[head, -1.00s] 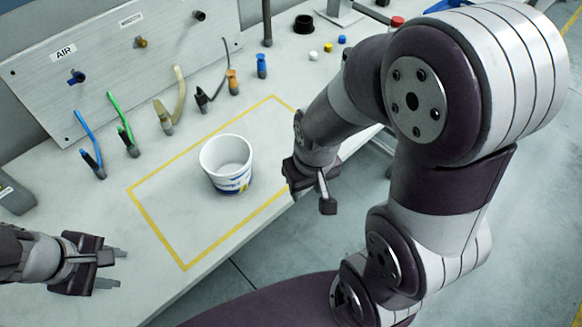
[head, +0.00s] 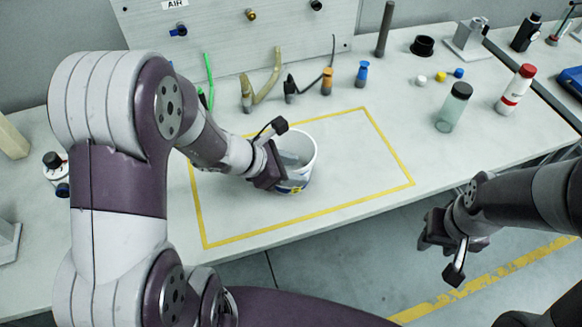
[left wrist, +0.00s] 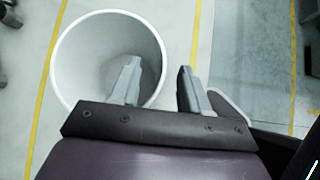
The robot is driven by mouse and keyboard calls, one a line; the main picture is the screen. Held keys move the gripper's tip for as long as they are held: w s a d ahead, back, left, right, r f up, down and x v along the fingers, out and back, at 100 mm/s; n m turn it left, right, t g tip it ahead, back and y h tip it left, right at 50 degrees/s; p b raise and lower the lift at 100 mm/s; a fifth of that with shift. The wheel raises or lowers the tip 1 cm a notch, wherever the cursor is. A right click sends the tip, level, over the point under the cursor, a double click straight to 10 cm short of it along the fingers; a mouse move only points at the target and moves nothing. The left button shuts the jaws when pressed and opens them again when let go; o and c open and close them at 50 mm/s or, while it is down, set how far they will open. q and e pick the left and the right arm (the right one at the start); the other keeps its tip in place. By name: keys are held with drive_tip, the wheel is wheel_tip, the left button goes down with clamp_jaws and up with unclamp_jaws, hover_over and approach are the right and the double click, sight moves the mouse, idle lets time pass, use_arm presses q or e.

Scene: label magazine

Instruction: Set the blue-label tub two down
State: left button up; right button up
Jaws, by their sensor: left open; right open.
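The white tub (head: 304,172) with blue marking low on its side stands upright on the bench inside a yellow outline. My left gripper (head: 284,165) is at the tub's near left side and open. In the left wrist view, the tub (left wrist: 62,70) is seen from above and looks empty; one finger reaches inside the rim and the other is outside, with the wall between the fingers (left wrist: 160,85). I cannot tell whether either finger touches it. My gripper hides part of the tub and its label. My right gripper (head: 455,247) is open and empty, off the bench's front edge at right.
The yellow outline (head: 388,148) has clear bench to the tub's right. Behind stand colored fittings with hoses, including an orange one (head: 327,82) and a blue one (head: 361,74). A greenish bottle (head: 453,110) and a red-capped bottle (head: 514,92) stand at right.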

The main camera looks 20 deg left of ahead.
sight(300, 171)
use_arm(q)
drive_tip(key=x, duration=0.2)
drive_tip(key=shift+w+f, duration=0.3)
drive_tip(key=shift+f, duration=0.05)
drive_tip(key=shift+w+d, duration=0.2)
drive_tip(key=shift+d, duration=0.05)
drive_tip(key=shift+s, duration=0.1)
clamp_jaws()
drive_tip(key=shift+a, duration=0.1)
